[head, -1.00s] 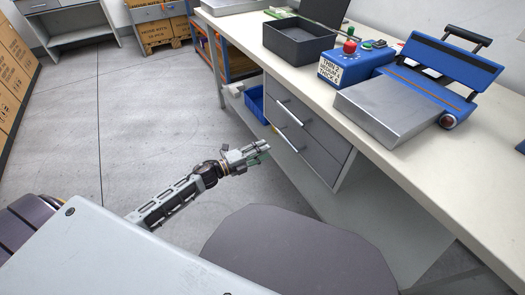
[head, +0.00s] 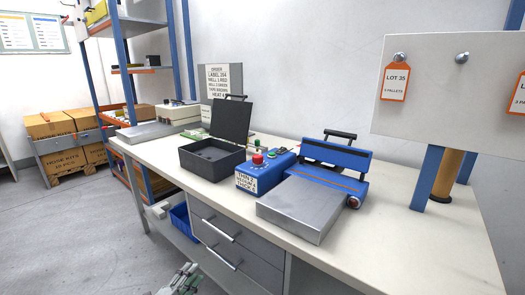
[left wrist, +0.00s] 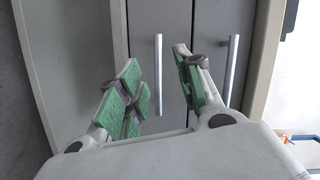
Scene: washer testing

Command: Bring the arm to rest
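My left gripper (head: 180,282) shows only in part at the bottom edge of the head view, in front of the workbench's drawer unit and below the bench top. In the left wrist view, my left gripper (left wrist: 160,82) has its green-padded fingers spread apart with nothing between them. Grey drawer fronts with two bar handles (left wrist: 158,75) lie beyond the fingers. The rest of my left arm is outside the head view. My right gripper is not in view.
The workbench (head: 400,252) carries an open dark box (head: 212,160), a blue control box (head: 262,180) and a blue machine with a metal plate (head: 300,210). A blue bin (head: 183,222) sits under the bench. Open floor (head: 70,240) lies at the left.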

